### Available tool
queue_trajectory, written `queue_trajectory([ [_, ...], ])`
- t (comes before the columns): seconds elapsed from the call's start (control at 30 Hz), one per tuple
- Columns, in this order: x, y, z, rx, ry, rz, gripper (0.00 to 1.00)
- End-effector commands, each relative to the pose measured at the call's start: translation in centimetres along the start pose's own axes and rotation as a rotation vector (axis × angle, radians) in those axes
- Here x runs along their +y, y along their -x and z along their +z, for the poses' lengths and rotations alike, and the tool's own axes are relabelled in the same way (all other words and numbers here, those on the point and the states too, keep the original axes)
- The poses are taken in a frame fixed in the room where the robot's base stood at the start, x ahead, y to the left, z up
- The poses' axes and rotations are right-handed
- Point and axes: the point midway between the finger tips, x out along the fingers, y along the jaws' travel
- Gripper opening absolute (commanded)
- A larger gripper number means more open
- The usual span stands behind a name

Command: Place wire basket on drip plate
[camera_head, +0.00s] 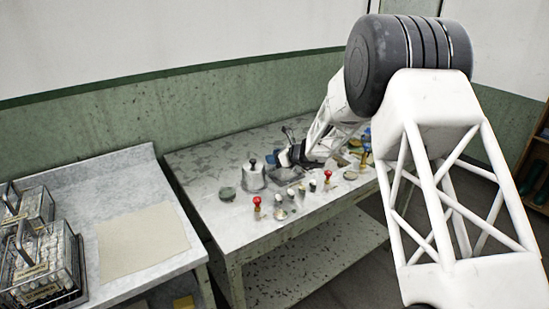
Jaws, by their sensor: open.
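My gripper (291,155) is low over the back of the speckled middle table, small in the picture. Its jaws are open. A shallow grey tray-like piece (286,175) lies just in front of and below it; I cannot tell whether this is the drip plate. A wire basket (45,266) with an upright handle and a label stands at the front of the left counter, filled with pale upright pieces. A similar wire basket (27,207) stands behind it. Both are far from my gripper. Thin dark pieces beside the gripper are too small to name.
A beige mat (142,240) lies bare on the left counter. The middle table (212,166) holds a lidded metal pot (254,177), a green round dish (227,194), red-topped pieces (257,206) and several small items. A gap separates counter and table. Shelves (535,165) stand at right.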

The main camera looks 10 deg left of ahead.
Motion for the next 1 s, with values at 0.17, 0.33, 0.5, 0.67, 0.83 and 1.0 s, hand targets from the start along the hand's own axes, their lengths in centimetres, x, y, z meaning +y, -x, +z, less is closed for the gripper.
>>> queue_trajectory([
  [0.17, -0.1, 0.7, 0.2, -0.001, 0.000, -0.001, 0.43],
  [0.33, 0.0, 2.3, 0.3, -0.001, 0.001, -0.001, 0.43],
  [0.5, -0.1, 4.8, 0.2, -0.001, 0.000, -0.002, 0.43],
  [0.67, 0.0, 7.3, 0.2, 0.000, 0.000, -0.001, 0.43],
  [0.83, 0.0, 9.8, 0.2, 0.000, 0.000, -0.002, 0.43],
  [1.0, 0.0, 11.4, 0.2, 0.000, 0.000, -0.001, 0.43],
])
